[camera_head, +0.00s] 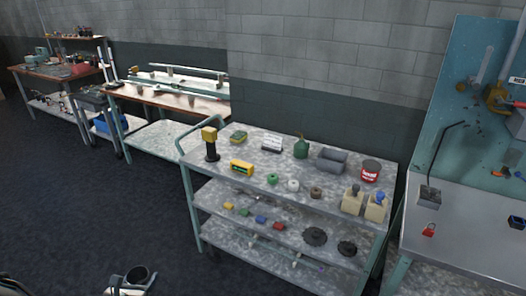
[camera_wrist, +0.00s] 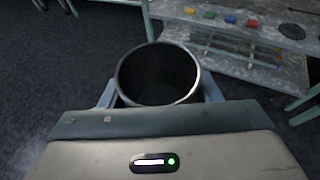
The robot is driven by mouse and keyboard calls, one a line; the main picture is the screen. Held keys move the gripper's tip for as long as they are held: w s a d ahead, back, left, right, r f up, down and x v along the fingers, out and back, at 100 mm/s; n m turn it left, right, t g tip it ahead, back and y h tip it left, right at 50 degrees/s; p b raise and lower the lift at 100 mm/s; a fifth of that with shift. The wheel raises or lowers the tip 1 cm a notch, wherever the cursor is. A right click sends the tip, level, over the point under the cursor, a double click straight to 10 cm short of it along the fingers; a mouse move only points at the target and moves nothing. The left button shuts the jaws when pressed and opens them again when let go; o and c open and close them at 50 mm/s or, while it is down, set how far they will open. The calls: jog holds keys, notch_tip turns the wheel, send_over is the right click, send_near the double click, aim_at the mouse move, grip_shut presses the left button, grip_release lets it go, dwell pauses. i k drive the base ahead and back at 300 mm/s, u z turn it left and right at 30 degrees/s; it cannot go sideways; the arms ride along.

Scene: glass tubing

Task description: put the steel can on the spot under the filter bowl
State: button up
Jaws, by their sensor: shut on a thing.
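The steel can (camera_wrist: 158,100) is an open, dark-inside cylinder with a bright rim. In the wrist view my gripper (camera_wrist: 158,92) has a finger on each side of it and is shut on it, with the can's mouth facing the camera. In the head view the can (camera_head: 140,274) shows at the bottom left with part of my gripper (camera_head: 128,284) beside it, over the dark floor. I cannot make out a filter bowl or the spot under it in either view.
A grey metal cart (camera_head: 290,160) with several small items on its shelves stands ahead. A bench with a teal pegboard (camera_head: 462,110) is at the right. Wooden-topped benches (camera_head: 165,97) line the wall at the left. The dark floor (camera_head: 90,200) at the left is clear.

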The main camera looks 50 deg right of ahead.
aim_at(484, 205)
jog(key=k, duration=1.65)
jog(key=z, duration=2)
